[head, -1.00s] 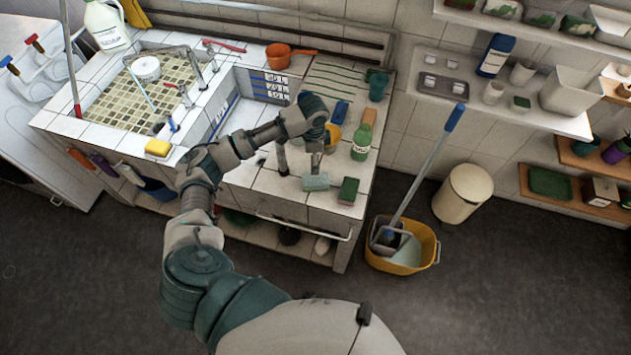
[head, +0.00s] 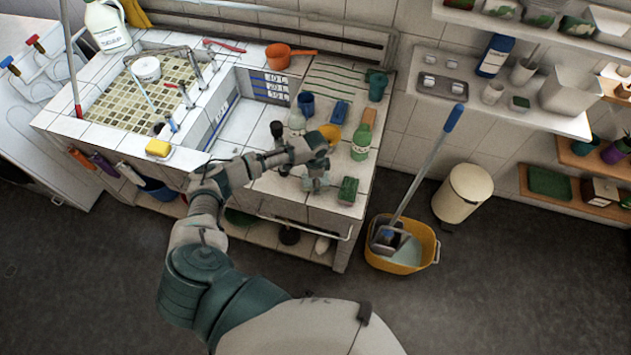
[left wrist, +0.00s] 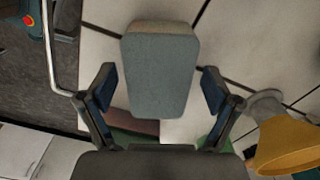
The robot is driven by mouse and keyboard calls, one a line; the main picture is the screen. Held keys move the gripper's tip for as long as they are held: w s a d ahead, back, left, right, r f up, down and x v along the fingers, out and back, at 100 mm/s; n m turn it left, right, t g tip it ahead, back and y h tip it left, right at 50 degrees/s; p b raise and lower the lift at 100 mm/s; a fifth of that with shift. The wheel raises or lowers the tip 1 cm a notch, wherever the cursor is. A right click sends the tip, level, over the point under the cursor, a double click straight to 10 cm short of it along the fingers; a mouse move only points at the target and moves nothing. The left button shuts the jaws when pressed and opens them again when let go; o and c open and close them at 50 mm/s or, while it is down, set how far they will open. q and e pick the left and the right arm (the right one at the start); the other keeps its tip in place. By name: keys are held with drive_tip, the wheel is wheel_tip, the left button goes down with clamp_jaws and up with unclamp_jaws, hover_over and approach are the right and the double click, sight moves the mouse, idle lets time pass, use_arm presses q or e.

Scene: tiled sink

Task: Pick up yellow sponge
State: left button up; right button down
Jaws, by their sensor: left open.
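The yellow sponge (head: 158,147) lies on the tiled rim at the front left corner of the sink in the head view, well to the left of my left gripper. My left gripper (head: 312,170) is over the right-hand counter, at a grey-green sponge (head: 316,184). In the left wrist view my left gripper (left wrist: 158,88) is open, with its fingers on either side of the grey-green sponge (left wrist: 160,72). I cannot tell whether they touch it. The yellow sponge is not in the left wrist view. My right gripper is not in view.
A metal rail (head: 305,228) runs along the counter front. The tiles around the yellow sponge are mostly clear.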

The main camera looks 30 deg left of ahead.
use_arm(q)
drive_tip(key=c, duration=1)
drive_tip(key=shift+r, duration=0.15)
drive_tip(key=shift+r, duration=0.55)
wheel_tip(320, 180, up, 2)
drive_tip(key=shift+r, duration=0.2)
drive_tip(key=s+d, duration=0.3)
drive_tip(key=s, duration=0.4)
drive_tip(key=s+d+r, duration=0.1)
drive_tip(key=s+d, duration=0.2)
drive_tip(key=s, duration=0.4)
drive_tip(key=shift+s+d+r, duration=0.2)
drive_tip(key=shift+s+d, duration=0.05)
drive_tip(key=shift+d, duration=0.15)
